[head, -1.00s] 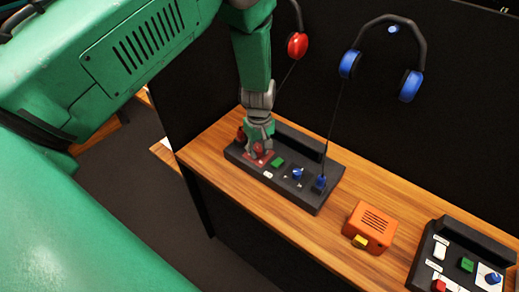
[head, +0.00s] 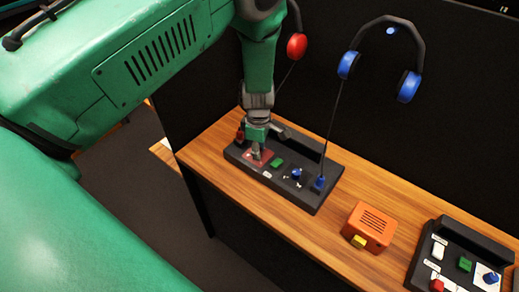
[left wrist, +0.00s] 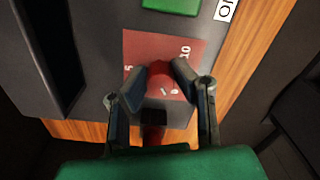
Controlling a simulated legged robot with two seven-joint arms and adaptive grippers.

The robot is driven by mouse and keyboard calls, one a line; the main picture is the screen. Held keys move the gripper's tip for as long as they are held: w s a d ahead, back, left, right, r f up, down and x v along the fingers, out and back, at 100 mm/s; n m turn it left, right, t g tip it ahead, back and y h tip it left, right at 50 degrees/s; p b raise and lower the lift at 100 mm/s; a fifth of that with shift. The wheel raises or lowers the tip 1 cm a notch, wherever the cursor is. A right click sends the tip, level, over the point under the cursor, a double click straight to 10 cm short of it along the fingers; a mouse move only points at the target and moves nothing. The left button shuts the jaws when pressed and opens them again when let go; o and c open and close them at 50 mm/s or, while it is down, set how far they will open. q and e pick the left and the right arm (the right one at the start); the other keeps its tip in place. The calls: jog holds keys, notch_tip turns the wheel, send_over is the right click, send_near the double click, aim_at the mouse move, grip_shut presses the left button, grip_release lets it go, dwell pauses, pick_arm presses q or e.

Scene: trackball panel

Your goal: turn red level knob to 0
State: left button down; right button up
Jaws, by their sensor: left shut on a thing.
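The red level knob (left wrist: 160,86) is a small red knob on a red square plate (left wrist: 136,46) with white numbers; "10" is readable and part of another number shows at the left. The plate also shows in the head view (head: 266,155), on the left part of the dark panel (head: 305,198). My left gripper (left wrist: 163,70) points down at the plate, its two fingers shut on the sides of the knob. The head view shows the left gripper (head: 257,154) over the plate, hiding most of the knob. My right gripper is not in view.
A green button (head: 277,163), a blue knob (head: 297,174) and a blue plug (head: 320,182) with a cable sit on the same panel. An orange box (head: 369,228) and another panel (head: 424,262) stand to the right. Headphones (head: 408,85) hang on the black wall behind.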

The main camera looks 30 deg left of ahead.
pick_arm(q)
jog(key=shift+w+a+r+n, duration=0.2)
jog(key=shift+w+r+n, duration=0.1)
jog(key=shift+w, duration=0.1)
jog(key=c, duration=1.3)
grip_release()
jog(key=shift+c, duration=0.2)
jog(key=shift+s+f, duration=0.2)
jog(key=shift+r, duration=0.1)
notch_tip(320, 180, up, 12)
